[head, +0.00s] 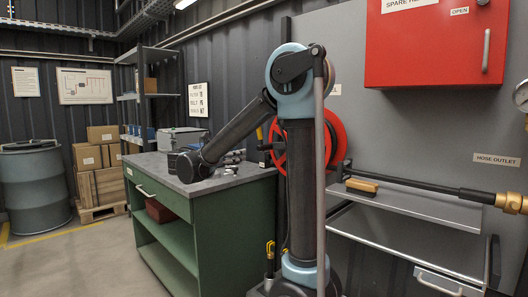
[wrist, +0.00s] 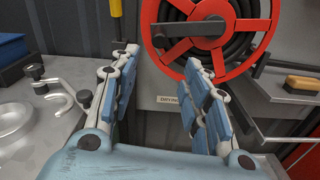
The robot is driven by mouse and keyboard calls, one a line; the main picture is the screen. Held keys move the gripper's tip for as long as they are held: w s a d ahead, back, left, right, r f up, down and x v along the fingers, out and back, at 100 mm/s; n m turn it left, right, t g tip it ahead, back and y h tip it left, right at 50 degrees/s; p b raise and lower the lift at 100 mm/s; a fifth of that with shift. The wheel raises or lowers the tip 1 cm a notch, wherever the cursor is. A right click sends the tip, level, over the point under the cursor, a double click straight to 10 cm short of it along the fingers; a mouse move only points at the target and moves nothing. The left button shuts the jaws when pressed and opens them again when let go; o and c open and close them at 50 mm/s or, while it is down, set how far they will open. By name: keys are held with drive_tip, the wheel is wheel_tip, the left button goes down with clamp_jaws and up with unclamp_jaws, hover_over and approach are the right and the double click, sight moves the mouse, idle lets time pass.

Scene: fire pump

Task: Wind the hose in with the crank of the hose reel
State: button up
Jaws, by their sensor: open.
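The hose reel (wrist: 177,67) is a red spoked wheel at the top of the wrist view, with black hose (wrist: 248,42) coiled behind the spokes. A dark crank arm (wrist: 190,41) runs left from its hub, with a dark grip at its left end. In the head view the reel (head: 338,134) is partly hidden behind my arm. My gripper (wrist: 159,62) is open and empty. Its blue-padded fingers stand either side of the crank end in the picture, which appears beyond the fingertips. I see no contact with it.
A green workbench (head: 160,200) with a grey top stands left of the reel, with metal hooks and a dish on it. A shelf (head: 410,205) with a wooden-backed brush (head: 362,185) is at right. A red cabinet (head: 430,50) hangs above.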

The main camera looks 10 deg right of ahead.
sight(264, 148)
drive_tip(key=x, duration=1.7)
drive_tip(key=shift+w, duration=0.15)
drive_tip(key=shift+c, duration=0.3)
clamp_jaws()
